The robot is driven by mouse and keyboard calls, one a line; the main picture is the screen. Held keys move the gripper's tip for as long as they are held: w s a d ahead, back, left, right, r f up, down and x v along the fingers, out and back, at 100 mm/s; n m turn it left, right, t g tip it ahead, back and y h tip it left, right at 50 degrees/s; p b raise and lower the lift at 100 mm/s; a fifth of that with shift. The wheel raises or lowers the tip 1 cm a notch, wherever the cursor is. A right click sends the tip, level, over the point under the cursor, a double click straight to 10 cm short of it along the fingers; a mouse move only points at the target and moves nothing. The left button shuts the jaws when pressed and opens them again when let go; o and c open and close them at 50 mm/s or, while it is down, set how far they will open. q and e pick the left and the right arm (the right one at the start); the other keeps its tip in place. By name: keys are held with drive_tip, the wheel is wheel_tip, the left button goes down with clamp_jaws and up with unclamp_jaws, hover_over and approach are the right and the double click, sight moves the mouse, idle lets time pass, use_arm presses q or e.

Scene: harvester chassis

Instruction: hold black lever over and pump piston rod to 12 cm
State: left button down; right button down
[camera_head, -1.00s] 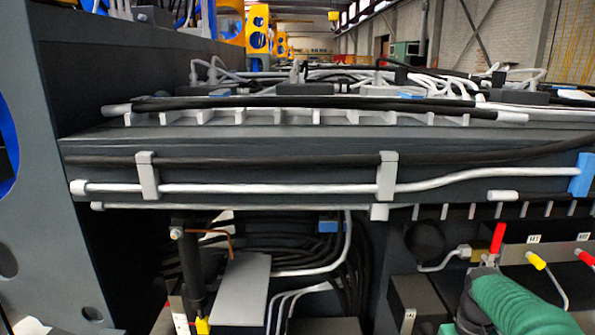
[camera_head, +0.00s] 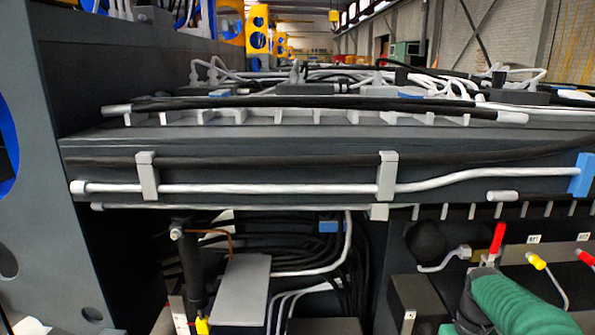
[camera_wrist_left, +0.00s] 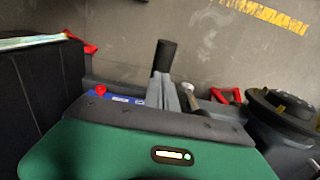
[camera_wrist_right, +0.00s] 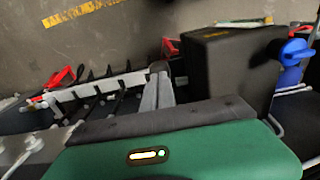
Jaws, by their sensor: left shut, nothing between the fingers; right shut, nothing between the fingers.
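In the left wrist view my left gripper (camera_wrist_left: 163,92) is shut and empty. An upright black cylinder (camera_wrist_left: 165,55) stands just beyond its fingertips; I cannot tell whether they touch or whether this is the black lever. My right gripper (camera_wrist_right: 158,92) is shut and empty in the right wrist view. In the head view my green right arm comes in at the bottom right, close to a red-handled lever (camera_head: 497,238). A round black knob (camera_head: 425,241) sits left of that lever. I cannot clearly identify the piston rod. My left arm is outside the head view.
A dark chassis beam (camera_head: 270,150) with hoses crosses above. A black box (camera_wrist_right: 230,62) and blue knob (camera_wrist_right: 296,50) lie right of my right gripper.

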drive_tip(key=shift+f, duration=2.75)
drive_tip(key=shift+s, duration=0.1)
use_arm(q)
drive_tip(key=shift+f, duration=5.7)
wheel_tip(320, 180, up, 12)
drive_tip(key=shift+s, duration=0.1)
drive_tip(key=shift+s+r, duration=0.1)
drive_tip(key=shift+r, duration=0.15)
use_arm(e)
drive_tip(key=shift+r, duration=0.1)
